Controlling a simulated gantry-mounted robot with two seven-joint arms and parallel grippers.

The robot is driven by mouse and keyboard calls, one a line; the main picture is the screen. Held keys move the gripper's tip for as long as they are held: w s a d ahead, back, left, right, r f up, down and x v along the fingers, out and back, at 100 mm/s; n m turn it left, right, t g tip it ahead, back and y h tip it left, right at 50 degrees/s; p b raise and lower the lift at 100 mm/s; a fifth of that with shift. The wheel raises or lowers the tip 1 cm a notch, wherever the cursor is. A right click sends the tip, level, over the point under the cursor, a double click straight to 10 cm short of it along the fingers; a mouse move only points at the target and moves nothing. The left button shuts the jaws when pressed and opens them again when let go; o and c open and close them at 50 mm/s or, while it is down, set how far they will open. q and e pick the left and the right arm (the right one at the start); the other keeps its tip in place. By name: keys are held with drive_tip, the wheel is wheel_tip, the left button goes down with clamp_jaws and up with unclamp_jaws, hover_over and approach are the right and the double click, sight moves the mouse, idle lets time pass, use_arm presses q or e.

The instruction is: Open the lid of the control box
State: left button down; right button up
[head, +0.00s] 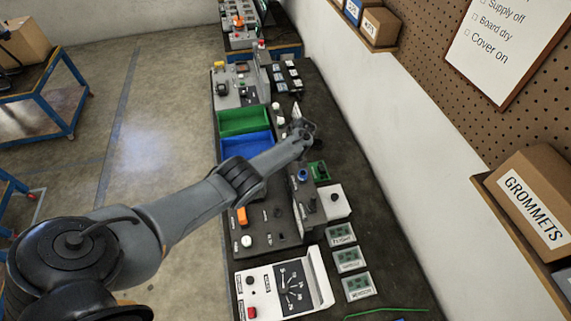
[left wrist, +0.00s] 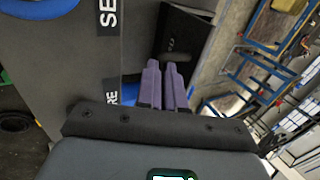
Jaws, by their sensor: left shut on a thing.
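My left gripper (left wrist: 166,66) has its two purple fingers close together, shut on what appears to be the control box's lid at a dark part (left wrist: 185,35). The exact contact is hidden behind the fingertips. A dark grey panel (left wrist: 60,50) with partly visible white lettering stands beside the fingers in the left wrist view. In the head view my left arm reaches across the bench, and its gripper (head: 301,127) is small beside the wall side of the bins. I cannot tell the lid's angle. My right gripper is not in view.
A green bin (head: 243,121) and a blue bin (head: 246,145) sit at the bench's left edge. A shelf with a GROMMETS box (head: 533,203) hangs at right.

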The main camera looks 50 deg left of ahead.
use_arm(q)
drive_tip(key=shift+x, duration=1.1)
drive_tip(key=c, duration=1.3)
unclamp_jaws()
drive_tip(key=shift+w+r, duration=0.1)
drive_tip(key=shift+o, duration=0.7)
drive_tip(key=shift+a, duration=0.15)
drive_tip(key=shift+s+a, duration=0.2)
drive_tip(key=shift+s, duration=0.35)
drive_tip(key=shift+w+d+r, duration=0.2)
drive_tip(key=shift+w, duration=0.05)
drive_tip(key=shift+d+r, duration=0.1)
drive_tip(key=shift+w+r, duration=0.1)
drive_tip(key=shift+w, duration=0.05)
drive_tip(key=v, duration=1)
drive_tip(key=shift+a+r, duration=0.2)
